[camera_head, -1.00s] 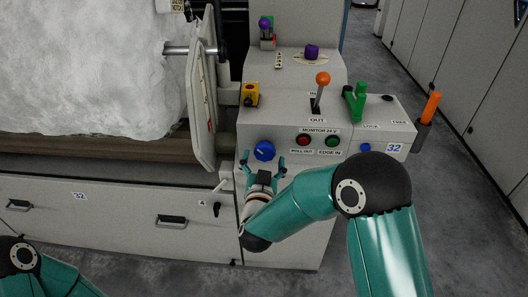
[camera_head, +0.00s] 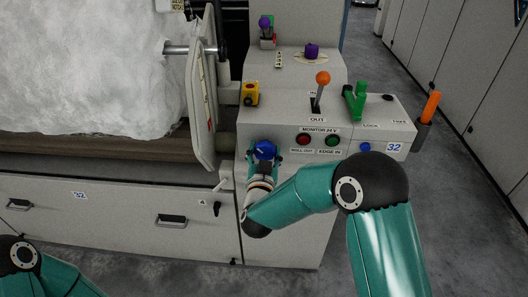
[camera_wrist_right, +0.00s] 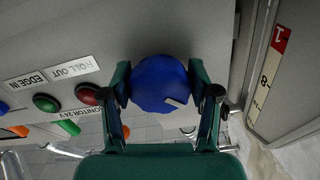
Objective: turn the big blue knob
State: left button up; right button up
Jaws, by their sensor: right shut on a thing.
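The big blue knob (camera_head: 264,149) sits on the sloped front of the grey machine panel, left of the red and green buttons. It also shows large in the right wrist view (camera_wrist_right: 158,84), with a pale mark near its edge. My right gripper (camera_head: 264,156) is at the knob, with one finger on each side of it. In the right wrist view its fingers (camera_wrist_right: 164,84) are shut on the knob's sides. My left gripper is out of view; only part of my left arm shows at the lower left of the head view.
Right of the knob are a red button (camera_head: 303,140), a green button (camera_head: 332,141) and a small blue button (camera_head: 365,147). An orange-topped lever (camera_head: 322,79) and a green handle (camera_head: 356,98) stand above. A yellow switch box (camera_head: 250,94) is up left, near a pale upright plate (camera_head: 203,105).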

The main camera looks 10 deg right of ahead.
jog(key=shift+n, duration=0.3)
jog(key=n, duration=0.3)
jog(key=shift+n, duration=0.3)
jog(key=n, duration=0.4)
jog(key=shift+n, duration=0.3)
dwell(0.3)
jog(key=o, duration=1.2)
jog(key=shift+c, duration=0.2)
jog(key=v, duration=1.2)
